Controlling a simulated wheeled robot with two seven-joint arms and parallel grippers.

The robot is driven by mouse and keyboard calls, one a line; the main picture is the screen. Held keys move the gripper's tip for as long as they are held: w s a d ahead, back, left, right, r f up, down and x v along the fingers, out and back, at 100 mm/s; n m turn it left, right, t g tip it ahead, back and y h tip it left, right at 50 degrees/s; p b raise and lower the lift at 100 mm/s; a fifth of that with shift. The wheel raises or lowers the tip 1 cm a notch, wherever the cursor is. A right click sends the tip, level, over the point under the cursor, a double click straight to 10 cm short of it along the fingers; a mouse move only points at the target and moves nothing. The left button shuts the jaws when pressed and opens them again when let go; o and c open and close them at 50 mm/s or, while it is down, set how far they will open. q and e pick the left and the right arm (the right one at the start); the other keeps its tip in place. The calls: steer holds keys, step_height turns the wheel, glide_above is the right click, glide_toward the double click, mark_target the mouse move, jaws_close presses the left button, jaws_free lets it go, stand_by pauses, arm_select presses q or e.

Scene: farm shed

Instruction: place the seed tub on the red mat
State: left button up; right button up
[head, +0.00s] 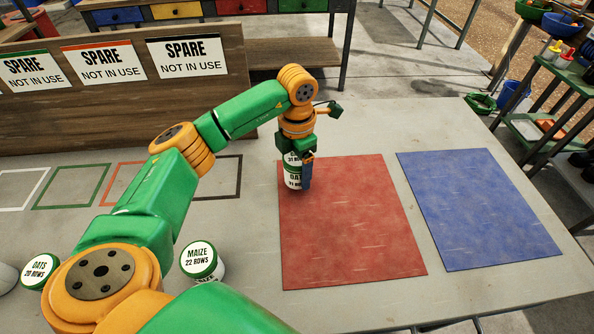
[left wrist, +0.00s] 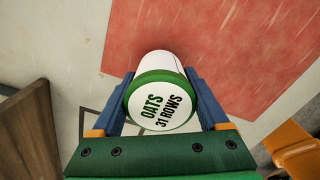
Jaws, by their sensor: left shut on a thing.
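The held seed tub (head: 292,181) is white with a green-rimmed lid. Its lid reads "OATS 31 ROWS" in the left wrist view (left wrist: 160,108). My left gripper (head: 306,172) is shut on it, with a blue finger on each side of the tub (left wrist: 164,95). In the head view the tub is at the upper left edge of the red mat (head: 350,225); I cannot tell whether it touches the surface. The red mat also shows beyond the tub in the left wrist view (left wrist: 220,45). My right gripper is not in view.
A blue mat (head: 480,208) lies right of the red one. Tubs labelled "MAIZE 22 ROWS" (head: 202,262) and "OATS 20 ROWS" (head: 40,270) stand at the front left, near my arm. A wooden board with "SPARE" signs (head: 130,90) stands behind outlined squares (head: 72,187).

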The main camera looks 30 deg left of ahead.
arm_select(q)
steer(key=shift+f, duration=0.85)
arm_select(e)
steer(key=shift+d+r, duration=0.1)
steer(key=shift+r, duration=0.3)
arm_select(q)
steer(key=shift+f, duration=0.2)
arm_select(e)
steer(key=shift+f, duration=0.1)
